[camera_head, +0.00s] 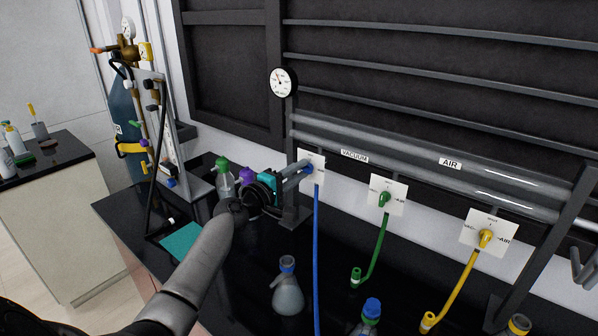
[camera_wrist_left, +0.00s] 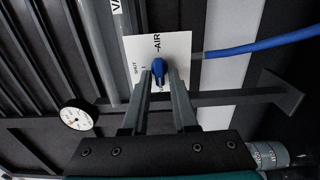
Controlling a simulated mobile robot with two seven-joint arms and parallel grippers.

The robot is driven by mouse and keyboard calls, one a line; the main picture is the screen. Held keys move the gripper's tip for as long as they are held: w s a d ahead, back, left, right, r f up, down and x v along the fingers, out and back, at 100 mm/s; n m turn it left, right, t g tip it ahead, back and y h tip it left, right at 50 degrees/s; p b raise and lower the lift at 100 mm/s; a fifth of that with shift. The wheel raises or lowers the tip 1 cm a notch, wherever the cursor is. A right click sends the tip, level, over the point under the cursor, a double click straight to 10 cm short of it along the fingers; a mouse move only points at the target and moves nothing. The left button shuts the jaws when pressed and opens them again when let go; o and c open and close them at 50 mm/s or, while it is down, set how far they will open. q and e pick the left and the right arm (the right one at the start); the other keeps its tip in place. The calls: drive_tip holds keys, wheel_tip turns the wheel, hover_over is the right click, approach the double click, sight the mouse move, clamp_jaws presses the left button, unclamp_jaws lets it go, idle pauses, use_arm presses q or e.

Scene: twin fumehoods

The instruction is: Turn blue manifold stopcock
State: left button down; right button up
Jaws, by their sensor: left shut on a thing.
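The blue stopcock (camera_head: 309,168) sits on a white label plate on the pipe manifold, with a blue hose hanging from it. My left gripper (camera_head: 302,174) reaches it from the left, and its fingers cover part of the handle and plate. In the left wrist view, the fingers (camera_wrist_left: 160,83) are shut on the blue handle (camera_wrist_left: 158,69), one on each side. The white plate (camera_wrist_left: 173,46) behind it shows "AIR" and "SHUT". My right gripper is not in view.
A green stopcock (camera_head: 385,198) and a yellow stopcock (camera_head: 486,238) are farther right on the manifold. A blue-capped flask (camera_head: 287,294) and a green-capped bottle (camera_head: 224,180) stand on the black bench. A pressure gauge (camera_head: 283,82) is above the manifold's left end.

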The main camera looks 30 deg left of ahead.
use_arm(q)
drive_tip(key=c, duration=0.9)
unclamp_jaws()
drive_tip(key=s+a+b, duration=0.1)
drive_tip(key=s, duration=1.4)
drive_tip(key=shift+s, duration=0.15)
